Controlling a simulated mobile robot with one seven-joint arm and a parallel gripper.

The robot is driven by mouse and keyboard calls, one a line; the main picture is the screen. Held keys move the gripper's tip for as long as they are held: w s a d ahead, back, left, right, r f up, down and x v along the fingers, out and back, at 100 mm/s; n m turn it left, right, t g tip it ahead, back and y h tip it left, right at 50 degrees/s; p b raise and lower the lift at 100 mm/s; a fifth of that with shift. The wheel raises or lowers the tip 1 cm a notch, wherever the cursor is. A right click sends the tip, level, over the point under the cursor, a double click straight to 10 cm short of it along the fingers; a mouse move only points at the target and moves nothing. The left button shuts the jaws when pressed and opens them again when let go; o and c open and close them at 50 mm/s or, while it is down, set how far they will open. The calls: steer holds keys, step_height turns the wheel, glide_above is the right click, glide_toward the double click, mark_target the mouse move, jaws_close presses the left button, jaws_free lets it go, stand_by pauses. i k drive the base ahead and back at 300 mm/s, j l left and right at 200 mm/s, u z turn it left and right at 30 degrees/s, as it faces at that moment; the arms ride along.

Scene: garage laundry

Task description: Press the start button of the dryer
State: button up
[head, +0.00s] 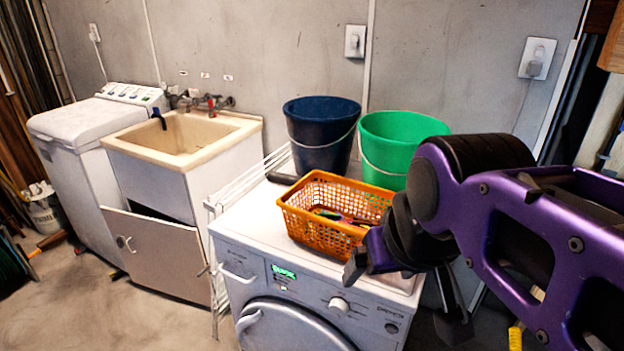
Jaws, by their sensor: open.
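The white dryer (262,225) stands in the lower middle of the head view. Its front panel has a lit green display (284,272), a round knob (338,305) and small marks too fine to read. A small dark round spot (391,328) shows at the panel's right end, but I cannot tell which feature is the start button. My gripper (403,305) is open and empty, with its fingers spread in front of the panel's right part. The gripper and purple arm hide the dryer's right rear. I see no clear contact with the panel.
An orange basket (312,236) holding small items sits on the dryer, with a blue bucket (320,135) and green bucket (385,150) behind. A white drying rack (228,200) stands between dryer and sink cabinet (158,252).

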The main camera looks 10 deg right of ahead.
mark_target(390, 329)
steer(key=z, duration=0.55)
steer(key=j+z, duration=0.2)
steer(key=k+j, duration=0.05)
